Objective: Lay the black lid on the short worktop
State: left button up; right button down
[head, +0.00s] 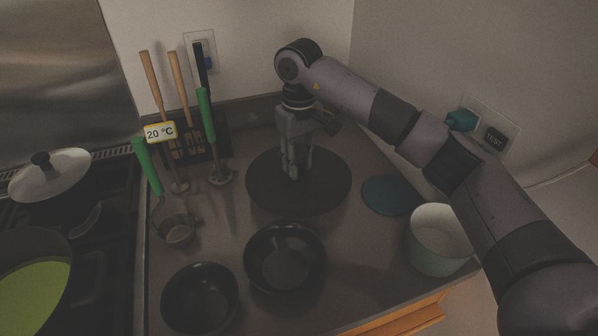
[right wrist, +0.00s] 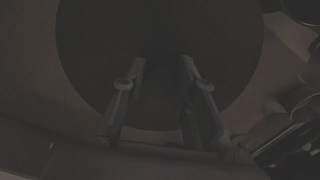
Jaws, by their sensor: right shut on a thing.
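The black lid (head: 325,190) is a wide dark disc, level over the back of the short worktop (head: 250,130), near the corner. I cannot tell whether it touches the worktop or hangs just above it. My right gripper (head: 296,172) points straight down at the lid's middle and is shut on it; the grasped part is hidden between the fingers. In the right wrist view the lid (right wrist: 160,30) fills the upper middle, with both fingers (right wrist: 161,75) over it; that view is very dark. My left gripper is not in view.
Two black bowls (head: 285,258) (head: 200,298) stand in front of the lid. A teal disc (head: 390,195) and a pale pot (head: 436,240) are to its right. Utensils in a rack (head: 180,140) stand at the left, beside the stove with a lidded pot (head: 50,180).

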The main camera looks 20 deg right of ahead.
notch_tip(320, 180, down, 4)
jog(key=shift+r, duration=0.15)
jog(key=c, duration=1.3)
grip_release()
jog(key=shift+f, duration=0.2)
jog(key=shift+r, duration=0.1)
